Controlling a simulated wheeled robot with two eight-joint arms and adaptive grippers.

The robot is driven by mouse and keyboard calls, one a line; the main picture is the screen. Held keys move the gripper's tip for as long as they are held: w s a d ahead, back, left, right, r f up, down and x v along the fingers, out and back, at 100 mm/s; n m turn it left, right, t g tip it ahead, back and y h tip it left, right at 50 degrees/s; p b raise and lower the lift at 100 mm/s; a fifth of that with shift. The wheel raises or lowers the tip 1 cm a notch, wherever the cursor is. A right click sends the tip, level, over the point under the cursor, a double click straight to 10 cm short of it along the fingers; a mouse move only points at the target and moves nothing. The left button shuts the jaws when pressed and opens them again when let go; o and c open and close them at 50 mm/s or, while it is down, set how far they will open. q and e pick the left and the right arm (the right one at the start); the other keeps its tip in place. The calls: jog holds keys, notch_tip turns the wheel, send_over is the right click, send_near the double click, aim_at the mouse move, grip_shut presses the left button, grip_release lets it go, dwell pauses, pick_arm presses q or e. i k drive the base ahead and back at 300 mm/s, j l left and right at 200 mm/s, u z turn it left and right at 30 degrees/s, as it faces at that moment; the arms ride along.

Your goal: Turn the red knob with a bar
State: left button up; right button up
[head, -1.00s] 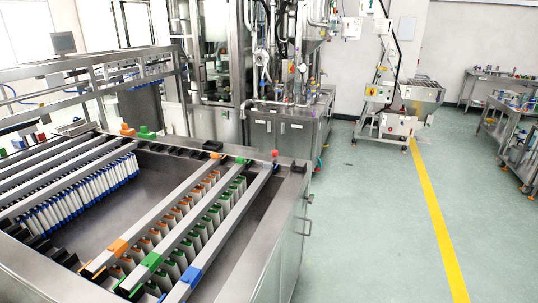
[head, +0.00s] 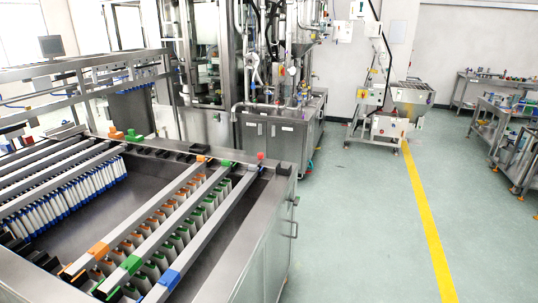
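The cap elevator (head: 398,100) stands on the floor at the back, right of centre, with a hopper and a tall slanted conveyor. A small red spot on a yellow plate, which looks like the red knob (head: 361,93), is on the grey box at its left side. It is too small to tell its bar or how it is turned. A lower white box (head: 388,127) on the elevator also carries a small red mark. Neither of my grippers is in view.
A large steel bench (head: 270,215) with racks of capped tubes fills the left foreground. Steel machinery and cabinets (head: 275,135) stand behind it. Side tables (head: 520,150) line the right. The floor (head: 365,220) between, with a yellow line (head: 428,220), is clear.

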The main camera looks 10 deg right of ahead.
aim_at(260, 155)
jog(key=l, duration=0.55)
jog(key=i+l+z, duration=0.1)
jog(key=l, duration=0.5)
jog(key=i+l, duration=0.1)
jog(key=l, duration=0.45)
jog(key=i+l+z, duration=0.1)
jog(key=i+l, duration=0.25)
jog(key=i+l+z, duration=0.1)
jog(key=i+l, duration=0.25)
jog(key=i, duration=0.25)
jog(key=i+l+z, duration=0.1)
jog(key=i+l, duration=0.2)
jog(key=i, duration=0.15)
